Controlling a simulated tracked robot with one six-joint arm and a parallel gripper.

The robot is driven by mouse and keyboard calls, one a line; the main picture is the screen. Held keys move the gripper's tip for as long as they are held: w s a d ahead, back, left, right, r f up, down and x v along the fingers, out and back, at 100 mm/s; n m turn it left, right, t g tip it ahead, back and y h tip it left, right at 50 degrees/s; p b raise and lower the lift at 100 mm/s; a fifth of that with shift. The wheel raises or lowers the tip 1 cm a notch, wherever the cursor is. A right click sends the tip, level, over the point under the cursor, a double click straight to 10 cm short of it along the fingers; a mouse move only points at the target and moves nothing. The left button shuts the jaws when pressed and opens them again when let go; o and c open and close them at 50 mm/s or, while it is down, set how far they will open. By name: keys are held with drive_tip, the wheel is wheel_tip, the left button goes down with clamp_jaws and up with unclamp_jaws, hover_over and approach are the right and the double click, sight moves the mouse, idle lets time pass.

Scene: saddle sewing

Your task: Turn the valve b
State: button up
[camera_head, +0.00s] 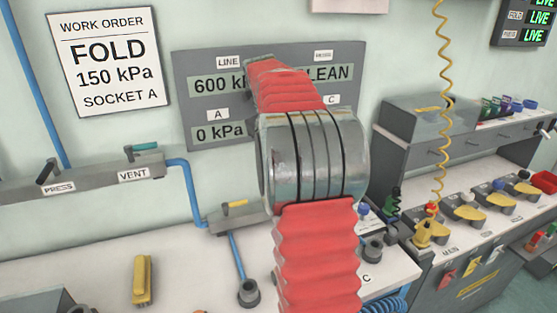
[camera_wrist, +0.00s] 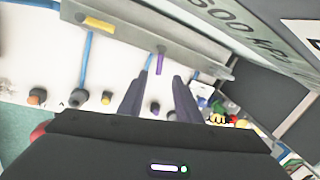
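A grey valve rail (camera_wrist: 150,40) runs across the wrist view. It carries a yellow handle (camera_wrist: 97,22) at the left and a purple handle (camera_wrist: 161,60) further right. I cannot read a letter b at either handle. My gripper (camera_wrist: 161,76) is open, its two dark fingers pointing toward the rail. The purple handle shows between and just beyond the fingertips; I cannot tell whether they touch it. In the head view the yellow handle (camera_head: 235,204) shows left of my arm, which hides the purple handle and my gripper.
The gauge board (camera_head: 190,60) stands behind my arm, partly hidden, reading 0 kPa under A. A work order sign (camera_head: 110,62) hangs at upper left. PRESS and VENT levers (camera_head: 140,150) sit at left. A yellow block (camera_head: 143,280) lies on the bench. Yellow-handled fittings (camera_head: 470,212) stand at right.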

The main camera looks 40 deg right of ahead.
drive_tip(key=shift+s+d, duration=0.25)
drive_tip(key=shift+d, duration=0.1)
drive_tip(key=c, duration=0.3)
drive_tip(key=s+d+f, duration=0.1)
drive_tip(key=d, duration=0.1)
drive_tip(key=s+d+f+m, duration=0.1)
drive_tip(key=s+d, duration=0.1)
drive_tip(key=d, duration=0.1)
drive_tip(key=s+d+f+m, duration=0.1)
drive_tip(key=s+d, duration=0.1)
drive_tip(key=shift+s+d+f+g+y, duration=0.1)
drive_tip(key=shift+s+d+g+y, duration=0.05)
drive_tip(key=shift+g+y, duration=0.2)
clamp_jaws()
drive_tip(key=s+d+f+n+t+y, duration=0.2)
drive_tip(key=s+d+n, duration=0.15)
drive_tip(key=n, duration=0.65)
drive_tip(key=s+d+f+n+t+y, duration=0.2)
drive_tip(key=d+n+y, duration=0.15)
drive_tip(key=n, duration=0.55)
drive_tip(key=w+r+n, duration=0.1)
drive_tip(key=n, duration=0.5)
drive_tip(key=r+n+t, duration=0.1)
drive_tip(key=n, duration=0.6)
drive_tip(key=w+a+r+n+t, duration=0.1)
drive_tip(key=n, duration=0.6)
drive_tip(key=shift+w+y, duration=0.3)
drive_tip(key=shift+w, duration=0.05)
